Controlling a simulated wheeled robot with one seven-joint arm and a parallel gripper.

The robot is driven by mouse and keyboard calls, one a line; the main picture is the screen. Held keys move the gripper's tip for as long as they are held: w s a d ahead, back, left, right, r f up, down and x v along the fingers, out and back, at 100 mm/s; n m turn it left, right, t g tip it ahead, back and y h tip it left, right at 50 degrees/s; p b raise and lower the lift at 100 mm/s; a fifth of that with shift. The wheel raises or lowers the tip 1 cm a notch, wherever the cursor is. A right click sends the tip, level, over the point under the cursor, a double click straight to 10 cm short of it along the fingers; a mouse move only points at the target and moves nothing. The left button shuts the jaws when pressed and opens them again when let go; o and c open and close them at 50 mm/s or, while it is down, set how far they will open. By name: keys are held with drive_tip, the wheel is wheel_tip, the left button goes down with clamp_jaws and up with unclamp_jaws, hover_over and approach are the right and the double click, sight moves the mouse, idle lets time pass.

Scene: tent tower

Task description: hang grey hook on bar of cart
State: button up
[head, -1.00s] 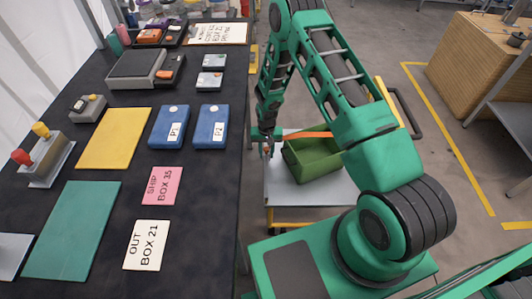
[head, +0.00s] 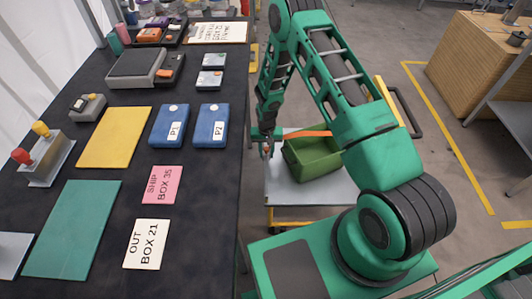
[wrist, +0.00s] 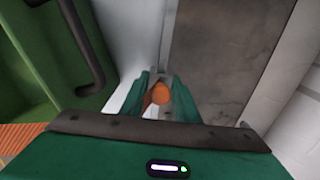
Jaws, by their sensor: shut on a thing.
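My gripper (head: 267,147) hangs at the left edge of the cart, pointing down. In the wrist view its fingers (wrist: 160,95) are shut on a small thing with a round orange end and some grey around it. I take this to be the grey hook (wrist: 160,93); most of it is hidden between the fingers. The cart (head: 292,188) has a light grey top and yellow frame parts. A black bar (head: 409,112) shows at its far right, behind my arm. I cannot tell whether the hook touches the cart.
A green crate (head: 316,160) with an orange strip stands on the cart, right of my gripper; its green side and a dark handle (wrist: 88,55) show in the wrist view. The long dark table (head: 200,262) with boxes and cards is close on the left. Floor shows between.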

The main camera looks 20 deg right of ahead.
drive_tip(key=shift+f, duration=0.3)
drive_tip(key=o, duration=1.2)
wheel_tip(320, 180, up, 11)
drive_tip(key=shift+f, duration=0.1)
idle(0.3)
